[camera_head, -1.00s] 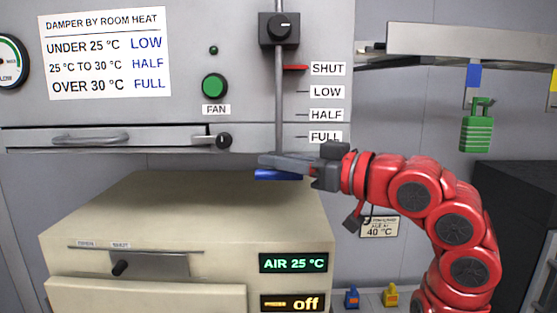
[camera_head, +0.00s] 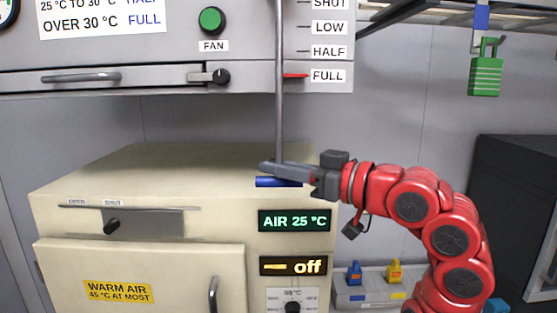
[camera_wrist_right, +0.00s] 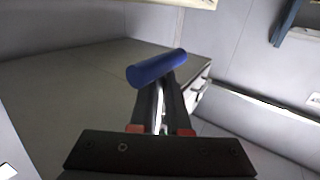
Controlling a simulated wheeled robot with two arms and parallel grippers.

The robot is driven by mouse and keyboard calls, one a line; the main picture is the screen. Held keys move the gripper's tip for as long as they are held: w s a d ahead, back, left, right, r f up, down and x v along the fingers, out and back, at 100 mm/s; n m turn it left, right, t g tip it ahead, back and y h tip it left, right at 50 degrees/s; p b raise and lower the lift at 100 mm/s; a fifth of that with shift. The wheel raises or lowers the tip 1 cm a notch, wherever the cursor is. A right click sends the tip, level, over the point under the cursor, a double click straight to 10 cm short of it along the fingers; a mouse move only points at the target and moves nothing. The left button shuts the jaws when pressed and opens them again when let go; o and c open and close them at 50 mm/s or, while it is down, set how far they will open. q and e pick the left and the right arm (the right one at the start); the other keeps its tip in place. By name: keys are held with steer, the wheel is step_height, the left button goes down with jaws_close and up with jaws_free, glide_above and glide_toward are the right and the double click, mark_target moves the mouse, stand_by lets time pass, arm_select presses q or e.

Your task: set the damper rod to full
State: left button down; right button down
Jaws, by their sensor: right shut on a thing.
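The damper rod (camera_head: 279,110) is a thin grey vertical rod hanging in front of the grey panel. Its red pointer (camera_head: 295,75) is level with the FULL label (camera_head: 327,76), the lowest mark of the scale. A blue cross handle (camera_head: 279,182) is at the rod's lower end, close above the cream oven's top. My right gripper (camera_head: 275,168) is shut on the rod just above this handle. In the right wrist view the blue handle (camera_wrist_right: 157,68) lies across the tips of the closed fingers. My left gripper is out of view.
The cream oven (camera_head: 110,165) stands below, with its display (camera_head: 294,221) reading AIR 25 °C. A green FAN button (camera_head: 211,20) and a black knob (camera_head: 222,77) are left of the rod. A green padlock (camera_head: 485,76) hangs at right.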

steer(key=shift+f, duration=0.3)
steer(key=c, duration=0.9)
jaws_free()
steer(key=shift+r, duration=0.1)
steer(key=b+v, duration=0.3)
steer(key=v, duration=1.4)
steer(key=shift+d, duration=0.2)
steer(key=shift+s, duration=0.1)
